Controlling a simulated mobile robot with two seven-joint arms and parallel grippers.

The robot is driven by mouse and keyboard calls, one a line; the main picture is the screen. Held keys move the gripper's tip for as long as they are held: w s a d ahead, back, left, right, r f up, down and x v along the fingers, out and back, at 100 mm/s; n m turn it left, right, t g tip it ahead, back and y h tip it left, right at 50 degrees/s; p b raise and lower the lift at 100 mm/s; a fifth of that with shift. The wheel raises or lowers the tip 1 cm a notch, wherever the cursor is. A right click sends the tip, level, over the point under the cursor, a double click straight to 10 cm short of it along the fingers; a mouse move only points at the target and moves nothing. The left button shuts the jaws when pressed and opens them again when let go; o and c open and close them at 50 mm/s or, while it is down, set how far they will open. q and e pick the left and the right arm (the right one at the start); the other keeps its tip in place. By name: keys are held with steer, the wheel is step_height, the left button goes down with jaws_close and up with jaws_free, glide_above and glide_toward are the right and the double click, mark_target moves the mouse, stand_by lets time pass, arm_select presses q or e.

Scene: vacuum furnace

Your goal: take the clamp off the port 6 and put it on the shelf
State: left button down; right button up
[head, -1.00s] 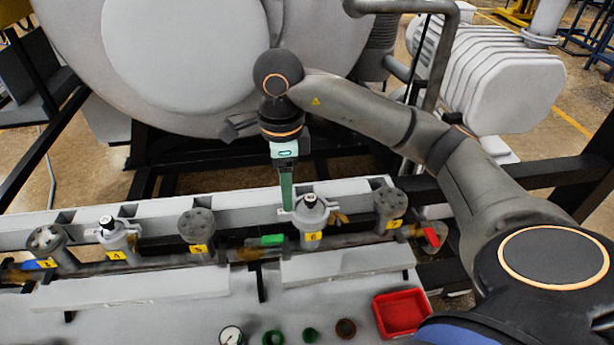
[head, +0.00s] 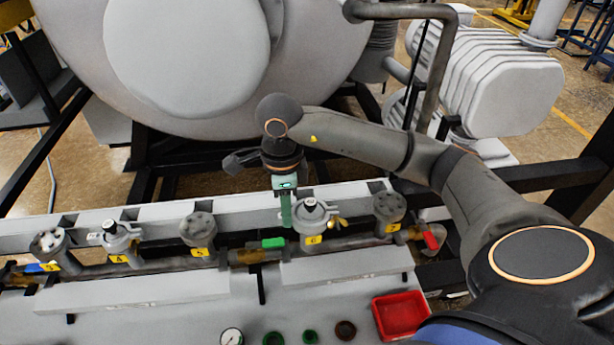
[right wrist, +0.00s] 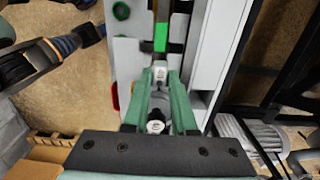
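Port 6 (head: 313,241) is a grey upright port with a yellow "6" label, on the pipe row in the head view. A grey clamp (head: 322,221) with a brass wing nut on its right sits around its top, under a black-and-white cap. My right gripper (head: 286,213) points down at the left side of the clamp, its green fingers low beside it. In the right wrist view the two fingers (right wrist: 159,92) stand apart on either side of the clamp and port; firm contact cannot be seen. My left gripper is not in view. A pale shelf-like ledge (head: 345,268) runs in front of port 6.
Port 5 (head: 198,232) and another port (head: 388,208) flank port 6. A green-handled valve (head: 273,243) is close on the left, a red-handled one (head: 431,240) farther right. A red tray (head: 402,315), a gauge (head: 231,337) and several rings lie in front. The large grey furnace (head: 185,60) stands behind.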

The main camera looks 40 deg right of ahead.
jaws_close()
steer(key=shift+r, duration=0.1)
stand_by(0.3)
